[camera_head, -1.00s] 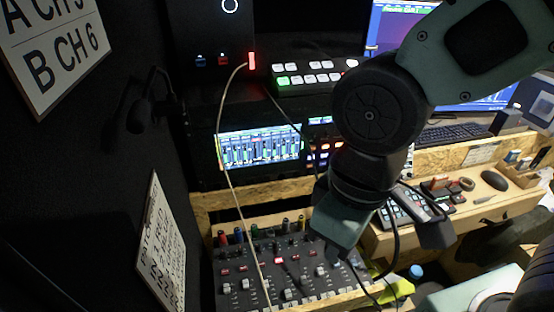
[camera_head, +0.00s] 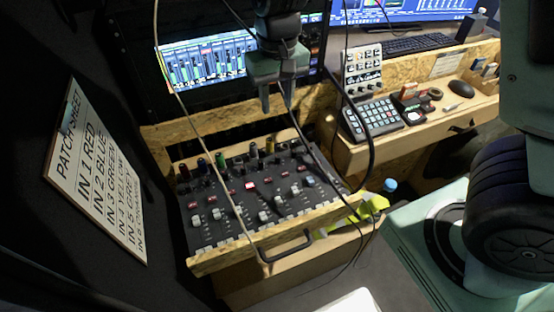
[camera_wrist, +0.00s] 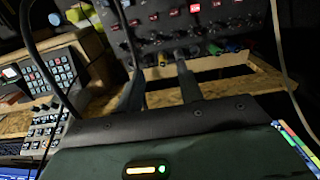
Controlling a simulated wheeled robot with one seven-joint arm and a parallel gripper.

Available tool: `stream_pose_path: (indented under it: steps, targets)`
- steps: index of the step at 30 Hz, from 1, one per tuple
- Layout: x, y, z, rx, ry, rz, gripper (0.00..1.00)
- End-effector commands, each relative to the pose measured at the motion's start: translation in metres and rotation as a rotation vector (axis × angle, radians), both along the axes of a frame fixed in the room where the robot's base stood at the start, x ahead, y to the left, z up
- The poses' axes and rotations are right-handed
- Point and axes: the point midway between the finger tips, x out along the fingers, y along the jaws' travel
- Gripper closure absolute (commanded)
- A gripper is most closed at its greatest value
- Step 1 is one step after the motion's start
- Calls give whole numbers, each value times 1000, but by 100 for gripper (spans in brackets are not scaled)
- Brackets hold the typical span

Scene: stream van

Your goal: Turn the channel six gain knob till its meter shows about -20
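The mixer (camera_head: 236,212) is a dark panel with rows of knobs, small red lights and coloured plugs along its back edge. It also shows in the wrist view (camera_wrist: 145,30), where an orange plug (camera_wrist: 162,59) stands beside a grey one (camera_wrist: 180,55). I cannot single out the channel six gain knob. A screen (camera_head: 200,62) behind the mixer shows channel meters; its figures are too small to read. My gripper (camera_head: 277,103) is open and empty, fingers pointing down, near the mixer's back edge. Its two fingers (camera_wrist: 160,88) are apart in the wrist view.
A patch sheet (camera_head: 95,172) stands at the left. Thin cables hang across the mixer. A wooden front rail with a black handle (camera_head: 287,248) borders it. A keypad (camera_head: 372,118) sits on the wooden desk at the right, with a keyboard (camera_head: 421,43) farther back.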

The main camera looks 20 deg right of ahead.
Motion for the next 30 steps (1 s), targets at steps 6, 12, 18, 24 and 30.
stream_pose_path:
  steps: [6,12,18,24,30]
  targets:
    - [6,-6,-19,-12,-2,-18,63]
    - [6,-6,-57,-13,0,-18,63]
    - [5,-6,-99,-13,1,-19,63]
    - [5,-6,-139,-12,0,-18,63]
    - [6,-5,-166,-11,-3,-18,63]
